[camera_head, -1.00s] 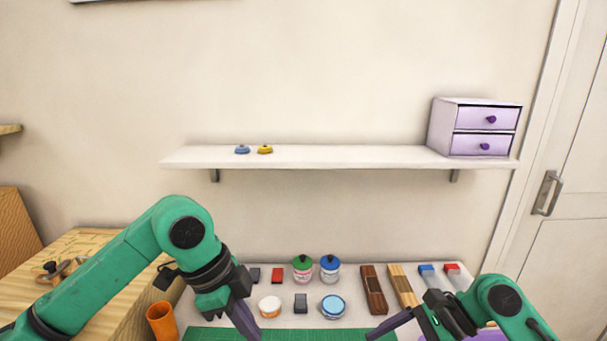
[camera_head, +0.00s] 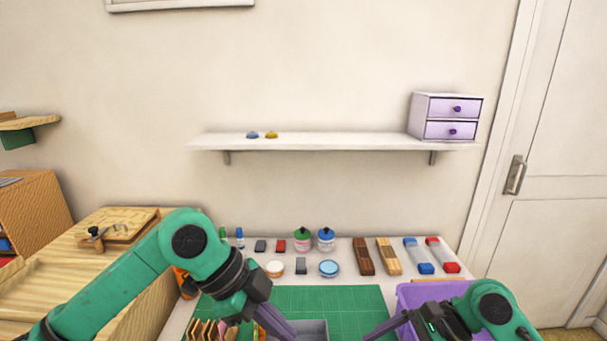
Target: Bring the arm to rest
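My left arm comes in from the left, and its gripper (camera_head: 277,322) points down and right over the front of the table, near a grey tray (camera_head: 316,328). My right gripper (camera_head: 383,328) points left, between the green cutting mat (camera_head: 335,298) and a purple bin (camera_head: 416,293). The fingers of both grippers show side-on and overlap, so I cannot tell how far apart they are. I see nothing held in either one.
The white table (camera_head: 350,250) bears ink jars (camera_head: 302,240), round inkpads (camera_head: 329,268), wooden blocks (camera_head: 389,256) and blue and red stamps (camera_head: 418,256) behind the mat. A wall shelf (camera_head: 340,141) bears a lilac drawer box (camera_head: 445,117). The mat's middle is clear.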

